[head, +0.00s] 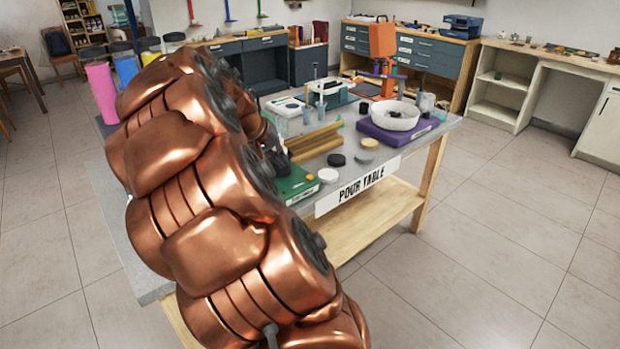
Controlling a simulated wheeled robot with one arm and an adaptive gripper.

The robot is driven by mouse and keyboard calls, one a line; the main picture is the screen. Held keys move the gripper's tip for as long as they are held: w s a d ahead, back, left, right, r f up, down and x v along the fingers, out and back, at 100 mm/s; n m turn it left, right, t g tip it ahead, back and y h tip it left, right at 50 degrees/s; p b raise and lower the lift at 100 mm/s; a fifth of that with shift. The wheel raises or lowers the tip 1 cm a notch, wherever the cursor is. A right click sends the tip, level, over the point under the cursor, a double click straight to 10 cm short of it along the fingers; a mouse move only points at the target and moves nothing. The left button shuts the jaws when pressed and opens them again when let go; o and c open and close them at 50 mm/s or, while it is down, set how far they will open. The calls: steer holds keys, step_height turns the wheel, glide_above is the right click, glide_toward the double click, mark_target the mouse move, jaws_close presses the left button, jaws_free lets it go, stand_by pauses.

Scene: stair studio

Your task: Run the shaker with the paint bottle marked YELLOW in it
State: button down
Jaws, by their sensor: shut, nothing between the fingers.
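A row of coloured cylinders with black lids stands at the left. It holds a pink one (102,90), a blue one (126,66) and a yellow one (150,52), partly hidden by my arm. I cannot read any marking on them. I cannot tell for sure which device is the shaker; an orange device (382,62) and a white-framed device (331,92) stand at the table's far side. My gripper (276,154) shows only as a dark part behind my copper arm, over the table. It is shut and empty.
Cabinets (440,62) line the back. The tiled floor (500,230) at right is clear.

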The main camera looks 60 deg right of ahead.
steer(key=w+d+f+h, duration=0.1)
steer(key=w+d+f, duration=0.15)
steer(key=d, duration=0.85)
steer(key=h, duration=0.1)
glide_above(308, 177)
step_height(308, 177, down, 3)
steer(key=shift+f+m+b, duration=0.1)
steer(key=shift+m+b, duration=0.25)
steer(key=shift+m, duration=0.05)
step_height(308, 177, down, 8)
steer(key=shift+r+b, duration=0.1)
steer(key=shift+b, duration=0.95)
steer(key=shift+f+b, duration=0.3)
steer(key=shift+f, duration=0.15)
steer(key=shift+f, duration=0.2)
steer(key=shift+f+b, duration=0.3)
steer(key=shift+b, duration=0.35)
